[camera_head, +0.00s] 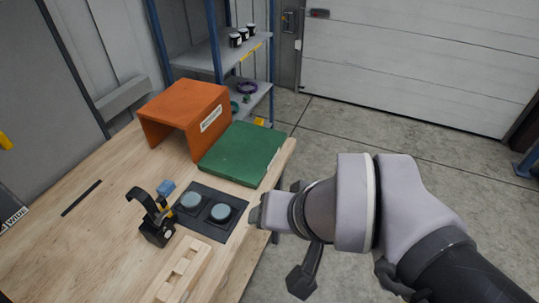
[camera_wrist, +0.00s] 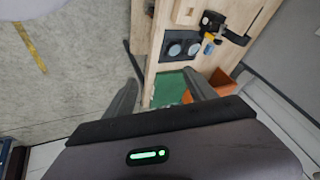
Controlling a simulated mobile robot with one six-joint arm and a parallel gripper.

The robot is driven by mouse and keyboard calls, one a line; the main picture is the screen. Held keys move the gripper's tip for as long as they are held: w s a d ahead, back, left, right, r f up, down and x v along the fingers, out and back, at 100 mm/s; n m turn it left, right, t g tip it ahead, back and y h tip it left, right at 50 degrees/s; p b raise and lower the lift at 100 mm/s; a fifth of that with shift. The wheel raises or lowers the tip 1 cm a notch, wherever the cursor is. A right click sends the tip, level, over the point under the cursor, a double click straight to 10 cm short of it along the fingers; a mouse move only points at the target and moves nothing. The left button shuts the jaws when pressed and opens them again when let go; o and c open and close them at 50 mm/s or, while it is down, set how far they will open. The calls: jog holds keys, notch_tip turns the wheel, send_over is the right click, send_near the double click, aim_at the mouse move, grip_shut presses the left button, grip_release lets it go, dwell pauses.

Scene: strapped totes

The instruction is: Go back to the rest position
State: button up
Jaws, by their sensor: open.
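My gripper (camera_wrist: 160,80) shows in the wrist view with its two dark fingers spread apart and nothing between them. In the head view my arm reaches in from the lower right, and its end is off the right edge of the wooden table (camera_head: 108,215), above the floor. The finger opening is hard to make out there. In the wrist view the green board (camera_wrist: 168,90) shows beyond the fingers, apart from them.
On the table are an orange open-sided box (camera_head: 180,105), a green board (camera_head: 242,153), a dark plate with two round blue-grey discs (camera_head: 208,212), a black clamp (camera_head: 155,225), a blue block (camera_head: 166,187) and a slotted wooden piece (camera_head: 180,270). Shelving (camera_head: 222,55) stands behind.

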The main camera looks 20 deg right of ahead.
jog(key=shift+s+a+r, duration=0.1)
jog(key=shift+s+a, duration=0.2)
jog(key=shift+s, duration=0.3)
notch_tip(320, 180, down, 10)
jog(key=b, duration=0.9)
jog(key=shift+r+b, duration=0.2)
jog(key=shift+b, duration=0.15)
